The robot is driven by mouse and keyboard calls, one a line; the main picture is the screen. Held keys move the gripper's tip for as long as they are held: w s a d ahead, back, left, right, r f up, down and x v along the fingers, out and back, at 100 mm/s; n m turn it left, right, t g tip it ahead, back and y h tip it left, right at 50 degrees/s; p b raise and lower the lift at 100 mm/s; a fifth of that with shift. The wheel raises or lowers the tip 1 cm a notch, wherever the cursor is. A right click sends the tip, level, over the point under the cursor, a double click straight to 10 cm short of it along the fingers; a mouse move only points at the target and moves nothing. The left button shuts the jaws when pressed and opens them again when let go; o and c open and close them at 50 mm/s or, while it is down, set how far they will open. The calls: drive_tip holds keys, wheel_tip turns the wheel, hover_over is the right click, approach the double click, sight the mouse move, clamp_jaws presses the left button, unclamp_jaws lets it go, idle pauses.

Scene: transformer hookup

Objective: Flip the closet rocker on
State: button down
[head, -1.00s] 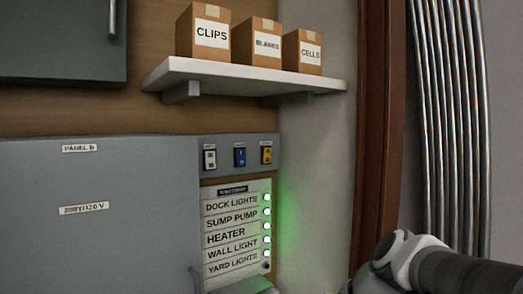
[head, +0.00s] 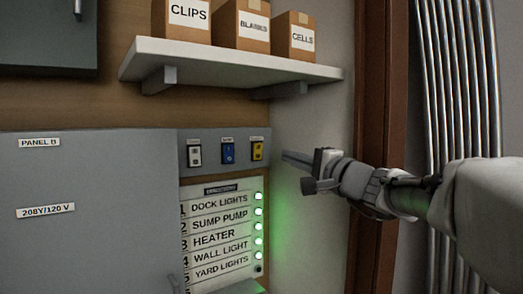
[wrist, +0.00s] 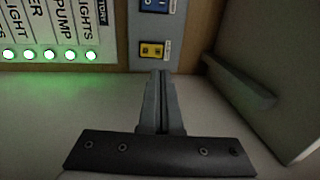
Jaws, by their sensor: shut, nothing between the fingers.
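Three rocker switches sit in a row on a grey strip: a white rocker (head: 195,154), a blue rocker (head: 228,152) and a yellow rocker (head: 257,150). Their small labels are too blurred to read, so I cannot tell which is the closet rocker. My gripper (head: 286,157) is shut and empty, just right of the yellow rocker in the head view. In the wrist view my gripper's shut fingers (wrist: 158,76) point at the yellow rocker (wrist: 152,50), with a small gap apparent. The blue rocker (wrist: 157,6) is partly cut off there.
Below the rockers is a labelled board (head: 220,187) with several green lights. A large grey panel (head: 80,245) stands at left. A white shelf (head: 230,66) with boxes overhangs above. A brown frame (head: 370,110) and vertical pipes (head: 460,80) are at right.

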sight(258, 146)
drive_tip(key=p+x, duration=0.3)
drive_tip(key=x, duration=0.7)
drive_tip(key=shift+r, duration=0.1)
idle(0.4)
drive_tip(key=shift+w+a+r+p, duration=0.15)
drive_tip(key=shift+r+p, duration=0.15)
drive_tip(key=shift+p, duration=0.55)
drive_tip(key=shift+f+b, duration=0.3)
